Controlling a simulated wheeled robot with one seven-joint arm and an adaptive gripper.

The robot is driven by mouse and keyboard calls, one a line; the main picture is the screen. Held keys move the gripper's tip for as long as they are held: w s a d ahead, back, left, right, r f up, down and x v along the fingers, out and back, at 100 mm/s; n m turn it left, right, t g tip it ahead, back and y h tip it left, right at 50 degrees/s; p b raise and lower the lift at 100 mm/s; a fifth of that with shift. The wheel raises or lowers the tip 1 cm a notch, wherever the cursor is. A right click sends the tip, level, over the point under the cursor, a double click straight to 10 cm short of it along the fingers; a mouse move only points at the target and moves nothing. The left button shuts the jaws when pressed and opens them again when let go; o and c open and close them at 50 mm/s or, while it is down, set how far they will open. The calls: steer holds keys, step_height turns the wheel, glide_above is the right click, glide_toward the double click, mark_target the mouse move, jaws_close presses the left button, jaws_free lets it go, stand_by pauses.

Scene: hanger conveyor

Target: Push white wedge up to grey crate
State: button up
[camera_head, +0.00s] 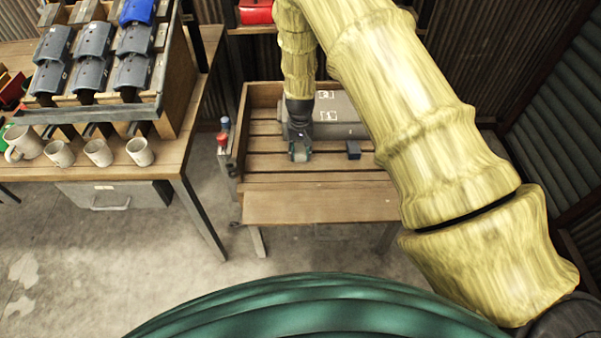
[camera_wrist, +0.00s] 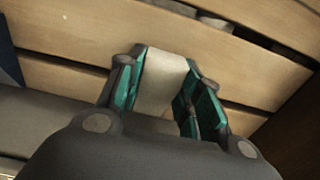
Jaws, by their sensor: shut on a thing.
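The white wedge (camera_wrist: 162,82) lies on the slatted wooden table (camera_head: 320,205), between the green-padded fingers of my gripper (camera_wrist: 165,90). My gripper is shut on it. In the head view my gripper (camera_head: 300,152) points down at the table's left part, and the wedge is mostly hidden by the fingers. The grey crate (camera_head: 345,112), with white markings, sits behind my gripper at the back of the table. A grey surface, likely the crate (camera_wrist: 45,120), shows at lower left in the wrist view. I cannot tell whether wedge and crate touch.
The table's front part is bare. A wooden rim borders its left and back. Another table at left holds several white mugs (camera_head: 98,153) and a rack of dark parts (camera_head: 95,40).

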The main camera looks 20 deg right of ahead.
steer(key=shift+w+d, duration=0.1)
steer(key=shift+w, duration=0.2)
steer(key=o, duration=0.9)
steer(key=shift+o, duration=0.2)
steer(key=shift+r, duration=0.1)
step_height(320, 180, up, 12)
stand_by(0.5)
